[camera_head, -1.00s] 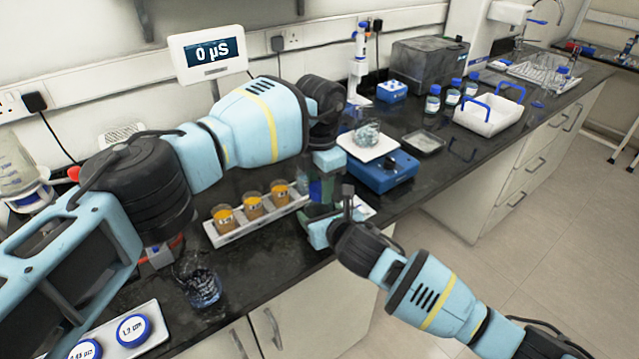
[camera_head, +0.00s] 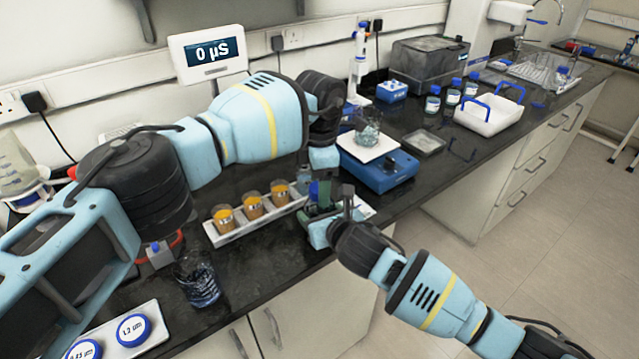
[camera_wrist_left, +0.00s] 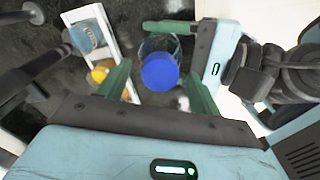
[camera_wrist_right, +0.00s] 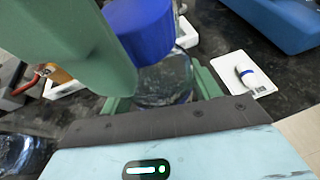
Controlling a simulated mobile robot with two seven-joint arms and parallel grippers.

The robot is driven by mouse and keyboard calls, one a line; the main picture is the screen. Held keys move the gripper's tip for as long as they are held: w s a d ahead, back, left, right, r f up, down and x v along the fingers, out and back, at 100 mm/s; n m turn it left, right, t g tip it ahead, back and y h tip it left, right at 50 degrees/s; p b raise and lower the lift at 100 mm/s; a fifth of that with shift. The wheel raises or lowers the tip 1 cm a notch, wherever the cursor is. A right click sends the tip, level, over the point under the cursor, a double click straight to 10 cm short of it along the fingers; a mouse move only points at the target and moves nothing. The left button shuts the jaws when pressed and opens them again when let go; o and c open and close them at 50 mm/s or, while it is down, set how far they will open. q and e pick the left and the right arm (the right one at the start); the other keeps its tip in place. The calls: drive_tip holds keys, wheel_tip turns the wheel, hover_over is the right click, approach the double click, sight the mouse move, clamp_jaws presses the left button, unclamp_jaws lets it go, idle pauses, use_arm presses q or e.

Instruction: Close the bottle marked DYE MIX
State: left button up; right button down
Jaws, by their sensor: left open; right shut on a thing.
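A clear bottle (camera_wrist_right: 165,85) stands between the fingers of my right gripper (camera_wrist_right: 165,92), which is shut on it at the bench's front edge. A blue cap (camera_wrist_left: 160,72) sits over the bottle's mouth; it also shows in the right wrist view (camera_wrist_right: 148,28). I cannot tell how tightly it is seated. My left gripper (camera_wrist_left: 157,78) is open above, its green fingers on either side of the cap with visible gaps. In the head view both grippers crowd together and mostly hide the bottle. No marking on the bottle is readable.
A white rack (camera_head: 240,230) with amber-filled jars is just left of the bottle. A blue stirrer plate (camera_head: 378,175) with a beaker (camera_head: 368,132) stands behind right. A glass of dark blue liquid (camera_head: 198,282) stands front left. A white card (camera_wrist_right: 238,72) lies beside the bottle.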

use_arm(q)
wheel_tip(320, 180, up, 11)
drive_tip(key=shift+r, duration=0.15)
idle(0.4)
use_arm(e)
drive_tip(key=shift+c, duration=1.3)
unclamp_jaws()
drive_tip(key=shift+s, duration=0.1)
use_arm(q)
drive_tip(key=shift+f, duration=0.25)
use_arm(e)
drive_tip(key=shift+v, duration=3.85)
